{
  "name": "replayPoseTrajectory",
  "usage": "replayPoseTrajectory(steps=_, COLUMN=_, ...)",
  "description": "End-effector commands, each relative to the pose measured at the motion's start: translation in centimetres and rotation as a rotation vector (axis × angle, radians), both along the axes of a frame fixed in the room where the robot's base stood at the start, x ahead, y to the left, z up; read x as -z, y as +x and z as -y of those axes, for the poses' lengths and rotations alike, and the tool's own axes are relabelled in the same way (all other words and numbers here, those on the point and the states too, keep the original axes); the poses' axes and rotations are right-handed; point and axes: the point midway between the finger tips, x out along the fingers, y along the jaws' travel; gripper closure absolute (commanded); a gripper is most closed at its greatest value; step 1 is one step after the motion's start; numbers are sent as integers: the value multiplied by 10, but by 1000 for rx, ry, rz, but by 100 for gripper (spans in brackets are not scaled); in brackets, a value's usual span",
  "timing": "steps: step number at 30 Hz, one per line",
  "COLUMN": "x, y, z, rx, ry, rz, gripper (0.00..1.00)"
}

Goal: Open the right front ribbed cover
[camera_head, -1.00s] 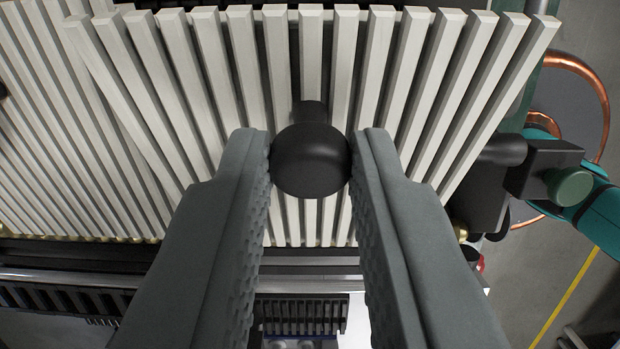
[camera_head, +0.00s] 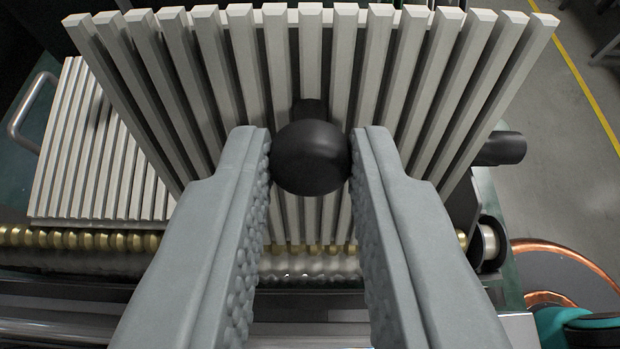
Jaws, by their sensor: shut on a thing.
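The ribbed cover (camera_head: 310,50) of pale grey slats fills the upper middle of the view, raised and tilted relative to the machine. A black round knob (camera_head: 311,158) sticks out from its middle towards the camera. My gripper (camera_head: 311,160) is shut on this knob, one grey finger on each side. The fingers hide parts of the cover's lower left and lower right.
A second ribbed cover (camera_head: 95,150) lies lower down at the left, beside a metal handle (camera_head: 30,112). A row of brass pieces (camera_head: 75,238) runs below it. A black cylinder (camera_head: 500,148) and copper tubing (camera_head: 570,255) are at the right. Floor with a yellow line (camera_head: 588,88) lies beyond.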

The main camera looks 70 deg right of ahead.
Motion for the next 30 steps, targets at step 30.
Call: replayPoseTrajectory(steps=30, x=10, y=-9, z=-28, rx=1, ry=-214, rz=66, gripper=75)
